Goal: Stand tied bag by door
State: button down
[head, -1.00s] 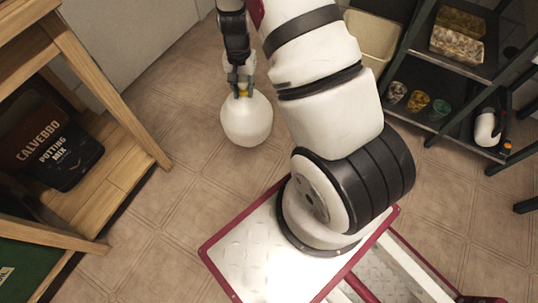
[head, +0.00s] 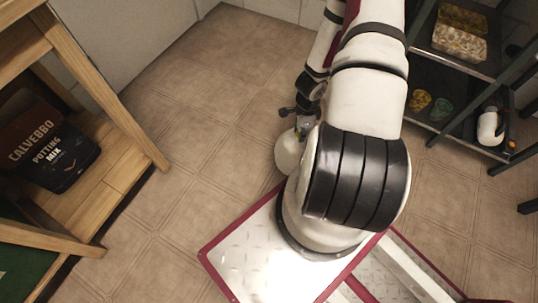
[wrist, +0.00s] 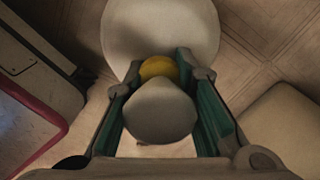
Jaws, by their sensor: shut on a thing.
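The tied bag is white and round, with a yellow tie at its neck and a gathered top above the tie. In the head view the bag (head: 289,153) hangs from my gripper (head: 303,122), partly hidden behind my arm. In the wrist view the bag (wrist: 160,30) lies beyond the fingers, its yellow tie (wrist: 158,68) and gathered top between them. My gripper (wrist: 170,90) is shut on the bag's neck. The bag is near my base; whether it touches the floor I cannot tell. I cannot make out a door for certain.
A wooden shelf (head: 118,135) with a potting mix bag (head: 45,145) stands at the left. A dark metal rack (head: 425,60) with trays and a white bottle (head: 489,127) stands at the right. The tiled floor (head: 190,110) between them is clear.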

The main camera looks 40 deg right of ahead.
jog(key=shift+s+f+m, duration=0.65)
jog(key=shift+s+m, duration=0.15)
jog(key=shift+s, duration=0.1)
jog(key=w, duration=0.3)
jog(key=w+a, duration=0.1)
jog(key=w, duration=0.3)
jog(key=w+a+f, duration=0.1)
jog(key=w, duration=0.2)
jog(key=shift+w+a, duration=0.15)
jog(key=shift+w, duration=0.1)
jog(key=w+a+f, duration=0.1)
jog(key=w+f, duration=0.3)
jog(key=w, duration=0.1)
jog(key=shift+f, duration=0.2)
jog(key=c, duration=1.3)
grip_release()
jog(key=shift+s, duration=0.1)
jog(key=shift+c, duration=0.2)
jog(key=shift+r, duration=0.15)
